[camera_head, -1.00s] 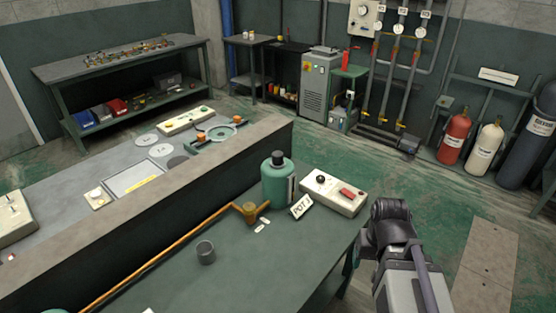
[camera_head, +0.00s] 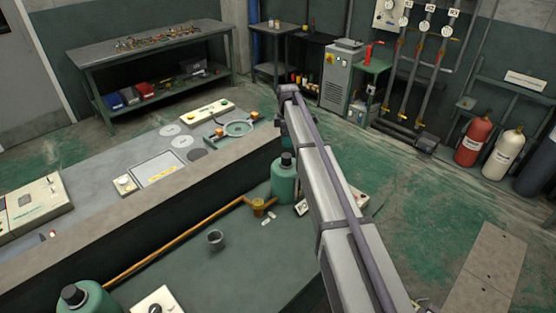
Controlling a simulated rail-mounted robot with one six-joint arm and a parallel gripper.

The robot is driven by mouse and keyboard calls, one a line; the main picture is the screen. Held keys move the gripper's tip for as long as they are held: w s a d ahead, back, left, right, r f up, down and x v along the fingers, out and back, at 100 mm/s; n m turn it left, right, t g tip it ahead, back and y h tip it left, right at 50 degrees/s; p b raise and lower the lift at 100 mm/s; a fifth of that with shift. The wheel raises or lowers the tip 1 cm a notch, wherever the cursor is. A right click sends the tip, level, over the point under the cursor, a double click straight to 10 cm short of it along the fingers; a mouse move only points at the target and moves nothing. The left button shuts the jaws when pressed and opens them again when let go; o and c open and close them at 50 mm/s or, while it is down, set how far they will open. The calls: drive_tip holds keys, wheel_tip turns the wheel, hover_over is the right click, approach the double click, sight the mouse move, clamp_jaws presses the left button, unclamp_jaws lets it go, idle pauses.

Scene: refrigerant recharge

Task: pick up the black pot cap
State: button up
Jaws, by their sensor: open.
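A teal pot (camera_head: 284,184) with a black cap (camera_head: 286,160) on its top stands upright at the far end of the green worktop, partly covered by my arm. A second teal pot (camera_head: 92,301) with a dark cap (camera_head: 72,294) stands at the bottom left, cut off by the picture's edge. Both caps sit on their pots. I cannot tell which is the task's black pot cap. My arm reaches up from the bottom right, past the right side of the first pot. I cannot make out my gripper or its fingertips.
A grey cup (camera_head: 216,240) stands on the worktop (camera_head: 240,275). An orange pipe (camera_head: 180,243) runs to a brass fitting (camera_head: 259,207). A white box (camera_head: 158,300) sits at the front. The raised grey bench (camera_head: 110,225) lies to the left.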

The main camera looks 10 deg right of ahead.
sight(286, 155)
wheel_tip(286, 155, down, 11)
drive_tip(key=b, duration=1.1)
drive_tip(key=shift+w+f, duration=0.15)
drive_tip(key=shift+f, duration=0.05)
drive_tip(key=shift+r, duration=0.25)
drive_tip(key=c, duration=1)
drive_tip(key=shift+r+p, duration=0.1)
drive_tip(key=shift+p, duration=0.25)
